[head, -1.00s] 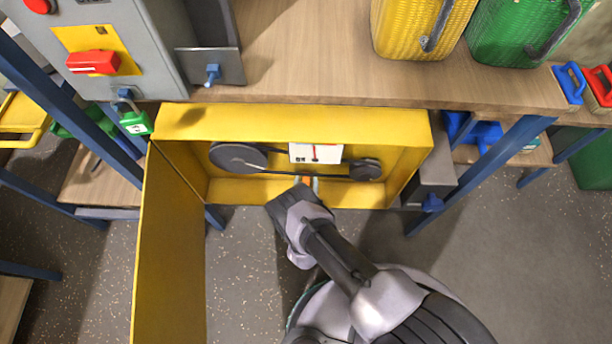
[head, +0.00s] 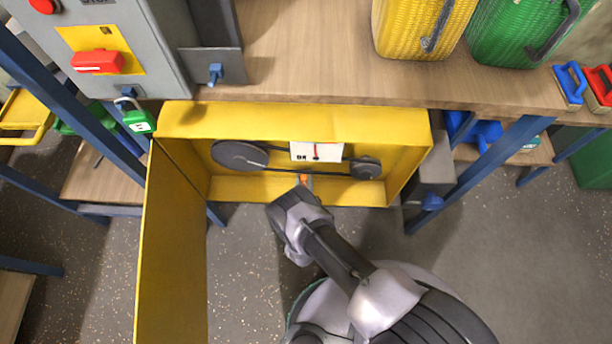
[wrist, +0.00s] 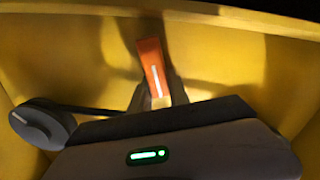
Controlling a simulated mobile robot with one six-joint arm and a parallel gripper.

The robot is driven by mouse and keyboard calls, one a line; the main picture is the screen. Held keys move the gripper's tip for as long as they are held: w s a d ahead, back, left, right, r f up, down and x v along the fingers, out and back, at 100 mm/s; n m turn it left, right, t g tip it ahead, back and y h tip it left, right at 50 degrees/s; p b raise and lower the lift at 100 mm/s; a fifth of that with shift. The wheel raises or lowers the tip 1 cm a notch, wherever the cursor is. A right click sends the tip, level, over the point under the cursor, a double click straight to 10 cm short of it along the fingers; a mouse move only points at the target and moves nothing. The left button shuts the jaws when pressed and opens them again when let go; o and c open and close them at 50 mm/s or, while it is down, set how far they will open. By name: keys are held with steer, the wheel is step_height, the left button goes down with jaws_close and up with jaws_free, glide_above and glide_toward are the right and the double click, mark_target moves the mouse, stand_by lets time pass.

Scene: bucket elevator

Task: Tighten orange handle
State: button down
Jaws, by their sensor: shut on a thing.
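The orange handle (wrist: 153,65) stands in the middle of the wrist view, inside the yellow box, tilted slightly left. My gripper (wrist: 157,100) is shut on its lower part, with a finger on each side. In the head view only a small bit of the orange handle (head: 304,178) shows past my gripper (head: 302,188), at the lower middle of the box. The yellow box (head: 290,122) is open, with two dark pulleys, a large one (head: 239,155) at left and a small one (head: 365,168) at right, joined by a belt. The handle's base is hidden.
The yellow door (head: 172,255) hangs open at the left of the box. Blue frame legs (head: 490,165) flank the box.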

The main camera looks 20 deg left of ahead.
steer(key=n, duration=0.2)
steer(key=a+n, duration=0.1)
steer(key=n, duration=0.1)
steer(key=shift+f+n, duration=0.2)
steer(key=shift+n, duration=0.1)
steer(key=shift+a+f+n+b, duration=0.15)
steer(key=shift+n+b, duration=0.05)
steer(key=shift+n, duration=0.7)
steer(key=shift+a+f+n+b, duration=0.15)
steer(key=shift+n+b, duration=0.05)
steer(key=shift+n, duration=0.7)
steer(key=c, duration=1.2)
jaws_free()
steer(key=shift+c, duration=0.2)
steer(key=shift+f, duration=0.1)
steer(key=shift+s, duration=0.1)
